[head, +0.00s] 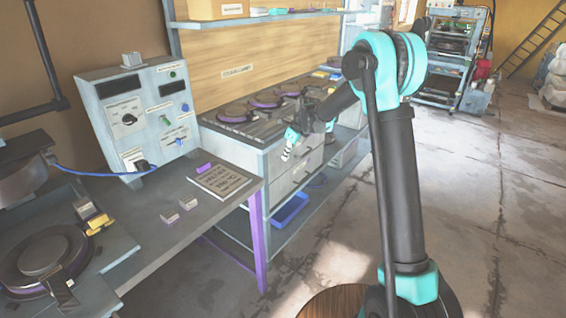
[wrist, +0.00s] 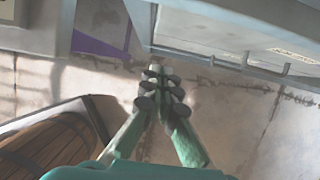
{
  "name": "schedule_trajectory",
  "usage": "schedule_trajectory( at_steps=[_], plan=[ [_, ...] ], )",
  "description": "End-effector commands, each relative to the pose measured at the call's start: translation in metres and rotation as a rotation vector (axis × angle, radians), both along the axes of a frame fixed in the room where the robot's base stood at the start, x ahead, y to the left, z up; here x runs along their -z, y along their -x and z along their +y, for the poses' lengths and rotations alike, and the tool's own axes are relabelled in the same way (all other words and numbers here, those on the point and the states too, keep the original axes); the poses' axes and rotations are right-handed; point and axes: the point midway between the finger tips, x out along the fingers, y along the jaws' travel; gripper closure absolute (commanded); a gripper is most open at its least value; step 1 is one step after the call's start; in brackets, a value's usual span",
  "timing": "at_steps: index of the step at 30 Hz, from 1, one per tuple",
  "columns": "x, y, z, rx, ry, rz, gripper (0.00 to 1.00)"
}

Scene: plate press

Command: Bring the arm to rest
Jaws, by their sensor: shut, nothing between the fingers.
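My gripper (head: 287,147) shows in the head view in front of the grey drawer cabinet (head: 292,184), at about the height of its upper drawers. In the wrist view my gripper (wrist: 158,85) points down past the cabinet's edge toward the concrete floor. Its fingers are together and hold nothing. My arm, black with turquoise joints, rises at the right of the head view and bends over to the left. I cannot tell the exact gap between the fingertips and the cabinet front.
A grey control box (head: 138,112) with dials stands on the workbench (head: 165,222) at left. A round press plate (head: 42,258) is at lower left. A blue bin (head: 290,210) lies low under the cabinet. A machine rack (head: 446,60) stands far back. The floor (head: 480,210) at right is clear.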

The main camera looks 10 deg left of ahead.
Motion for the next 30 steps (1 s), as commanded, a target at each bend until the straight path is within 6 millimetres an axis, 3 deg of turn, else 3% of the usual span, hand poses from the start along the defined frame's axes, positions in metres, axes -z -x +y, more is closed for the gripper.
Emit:
schedule_trajectory(
  at_steps=[5, 8, 11, 21, 30],
  plan=[
    [-0.012, 0.005, -0.008, -0.017, 0.006, -0.008, 1.0],
    [-0.019, 0.016, -0.024, -0.081, 0.029, -0.041, 1.0],
    [-0.029, 0.037, -0.053, -0.21, 0.078, -0.101, 1.0],
    [-0.047, 0.147, -0.165, -0.799, 0.322, -0.319, 1.0],
    [-0.033, 0.262, -0.241, -1.344, 0.551, -0.43, 1.0]
  ],
)
